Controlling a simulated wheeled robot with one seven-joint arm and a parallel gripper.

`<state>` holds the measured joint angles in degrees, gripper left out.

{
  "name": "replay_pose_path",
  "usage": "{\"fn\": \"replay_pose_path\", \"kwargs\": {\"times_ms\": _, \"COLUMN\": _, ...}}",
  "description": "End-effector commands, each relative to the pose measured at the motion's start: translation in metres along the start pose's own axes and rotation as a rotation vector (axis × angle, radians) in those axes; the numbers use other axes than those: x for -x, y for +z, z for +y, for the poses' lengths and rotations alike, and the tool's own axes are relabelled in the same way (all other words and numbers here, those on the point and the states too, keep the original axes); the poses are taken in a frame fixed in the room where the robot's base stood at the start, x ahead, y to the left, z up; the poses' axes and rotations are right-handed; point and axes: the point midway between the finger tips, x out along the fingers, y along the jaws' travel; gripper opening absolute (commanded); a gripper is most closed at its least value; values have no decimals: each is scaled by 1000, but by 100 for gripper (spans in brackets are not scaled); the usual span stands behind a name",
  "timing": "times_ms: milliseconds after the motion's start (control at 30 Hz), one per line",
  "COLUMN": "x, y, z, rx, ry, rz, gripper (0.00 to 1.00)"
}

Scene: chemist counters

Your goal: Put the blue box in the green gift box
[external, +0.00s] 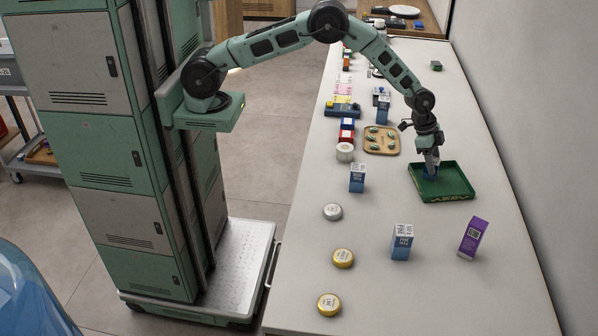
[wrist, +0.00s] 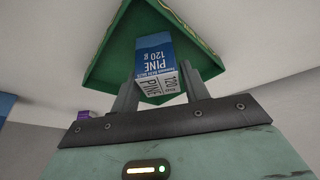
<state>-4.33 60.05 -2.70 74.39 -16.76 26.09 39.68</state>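The green gift box (external: 455,193) is an open, shallow tray on the right half of the counter; it also fills the upper wrist view (wrist: 112,52). My gripper (external: 431,160) points down over its left part.
Similar blue-and-white boxes stand at the front (external: 401,243), to the left (external: 357,178) and behind (external: 383,110). A purple box (external: 473,238) stands in front of the tray. A wooden tray (external: 381,147) with green items lies left. Round tins line the left edge; a wall runs right.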

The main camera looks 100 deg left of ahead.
Motion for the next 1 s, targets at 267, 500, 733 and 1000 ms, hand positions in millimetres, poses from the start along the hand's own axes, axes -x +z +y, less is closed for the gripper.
{"fn": "replay_pose_path", "kwargs": {"times_ms": 267, "x": 0, "y": 0, "z": 0, "rx": 0, "ry": 0, "rz": -1, "gripper": 60}}
{"fn": "replay_pose_path", "kwargs": {"times_ms": 500, "x": 13, "y": -2, "z": -1, "rx": 0, "ry": -1, "rz": 1, "gripper": 60}}
{"fn": "replay_pose_path", "kwargs": {"times_ms": 733, "x": 57, "y": -2, "z": -1, "rx": 0, "ry": -2, "rz": 3, "gripper": 60}}
{"fn": "replay_pose_path", "kwargs": {"times_ms": 1000, "x": 106, "y": -1, "z": 0, "rx": 0, "ry": -1, "rz": 1, "gripper": 60}}
